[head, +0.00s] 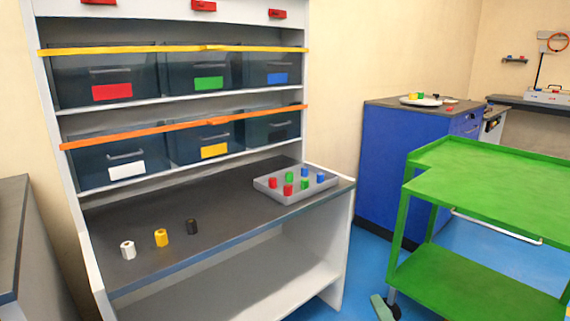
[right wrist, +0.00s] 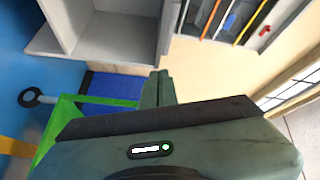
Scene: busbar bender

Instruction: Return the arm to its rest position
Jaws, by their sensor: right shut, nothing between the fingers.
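My right gripper (head: 382,307) shows only as a small grey-green tip at the bottom edge of the head view, in front of the green cart's leg. In the right wrist view its two fingers (right wrist: 158,88) are together, with nothing between them. My left gripper is in neither view.
A shelf bench (head: 200,225) holds bins, several small coloured pieces and a grey tray (head: 290,197). A green cart (head: 500,190) stands at the right, close to my right gripper in the picture. A blue cabinet (head: 400,165) stands behind. Blue floor shows between bench and cart.

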